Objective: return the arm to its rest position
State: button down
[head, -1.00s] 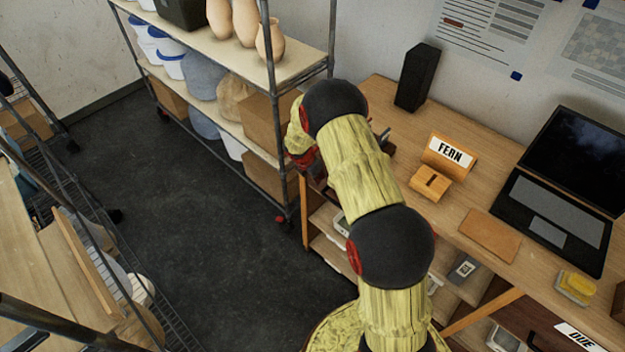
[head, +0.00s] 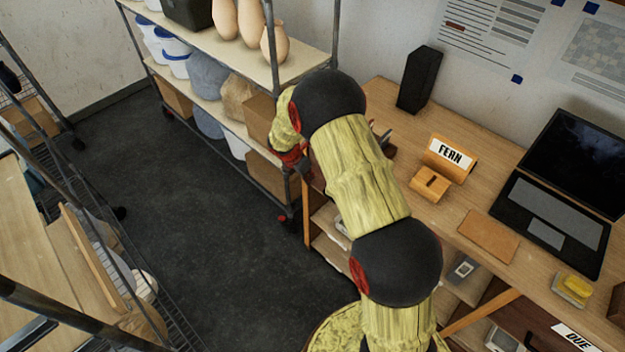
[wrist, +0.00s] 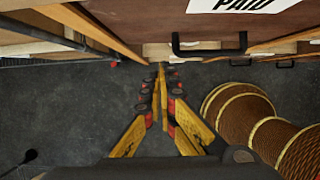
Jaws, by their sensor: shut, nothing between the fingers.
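My arm rises from the bottom of the head view, and its wrist end (head: 286,138) bends down between the shelf rack and the desk. The fingers are hidden in the head view. In the wrist view my gripper (wrist: 160,72) is shut and empty, its yellow and black fingers together over the dark floor. The fingertips point toward the underside of the desk area, apart from the drawer front.
A drawer (wrist: 130,20) labelled PAID with a black handle (wrist: 210,48) is close ahead. The desk (head: 395,100) holds a FERN sign (head: 450,154), a laptop (head: 550,225) and a black speaker (head: 418,80). A shelf rack (head: 295,75) stands left; dark floor (head: 200,240) is clear.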

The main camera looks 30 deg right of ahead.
jog(key=shift+v, duration=1.6)
jog(key=s+a+r+m+g+y, duration=0.1)
jog(key=s+a+r+m+g, duration=0.1)
jog(key=s+m, duration=0.8)
jog(key=s+a+r+m+t+y+b, duration=0.1)
jog(key=s+a+r+m+t+b, duration=0.2)
jog(key=s+r, duration=0.9)
jog(key=s+a+r+m+t+y+b, duration=0.2)
jog(key=s+a+r+m, duration=0.5)
jog(key=s+r, duration=0.5)
jog(key=shift+s+r+m+t+b, duration=0.3)
jog(key=shift+r+m+t+b, duration=0.3)
jog(key=shift+m, duration=0.4)
